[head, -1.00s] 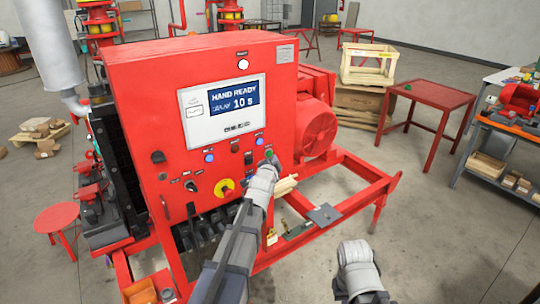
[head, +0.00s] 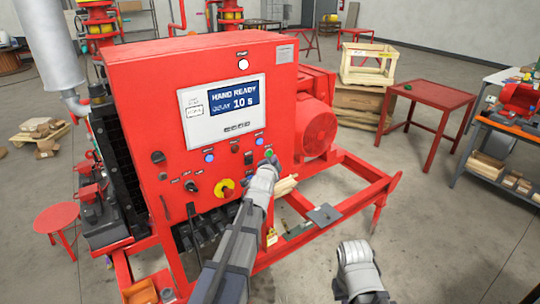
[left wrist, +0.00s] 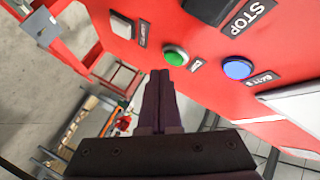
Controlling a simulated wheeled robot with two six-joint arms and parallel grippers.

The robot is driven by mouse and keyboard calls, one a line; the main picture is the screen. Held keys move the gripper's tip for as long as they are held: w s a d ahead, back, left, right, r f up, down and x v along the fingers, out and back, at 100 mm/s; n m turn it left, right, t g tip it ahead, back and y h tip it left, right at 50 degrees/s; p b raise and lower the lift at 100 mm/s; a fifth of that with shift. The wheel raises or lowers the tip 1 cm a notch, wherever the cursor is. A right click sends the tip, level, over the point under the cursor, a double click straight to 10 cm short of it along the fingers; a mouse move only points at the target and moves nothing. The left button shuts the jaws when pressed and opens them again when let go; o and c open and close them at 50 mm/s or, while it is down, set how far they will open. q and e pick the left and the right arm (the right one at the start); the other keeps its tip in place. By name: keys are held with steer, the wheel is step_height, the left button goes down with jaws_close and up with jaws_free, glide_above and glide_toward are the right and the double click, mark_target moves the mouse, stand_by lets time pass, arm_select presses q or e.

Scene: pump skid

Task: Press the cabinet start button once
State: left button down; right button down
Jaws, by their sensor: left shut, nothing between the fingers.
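The red cabinet (head: 215,80) faces me with a display (head: 222,108) reading "HAND READY" and "10 s". A round green button (head: 268,153) sits at the right of its lower control row. My right gripper is out of view.
A blue button (left wrist: 237,68) and a "STOP" label (left wrist: 245,18) are close to the green button. A yellow-and-red knob (head: 224,188) and black levers (head: 200,228) sit lower on the cabinet. The red skid frame (head: 345,205) extends right. A red table (head: 430,92) stands farther off.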

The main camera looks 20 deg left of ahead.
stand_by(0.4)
arm_select(q)
steer(key=shift+w+a, duration=0.3)
steer(key=shift+a, duration=0.05)
steer(key=shift+w+a, duration=0.25)
steer(key=shift+a, duration=0.1)
stand_by(0.7)
steer(key=shift+s+d, duration=0.1)
stand_by(0.3)
steer(key=shift+s+d, duration=0.45)
steer(key=shift+d, duration=0.15)
steer(key=s+d, duration=0.1)
steer(key=d, duration=0.1)
steer(key=s+d, duration=0.2)
stand_by(0.5)
stand_by(0.5)
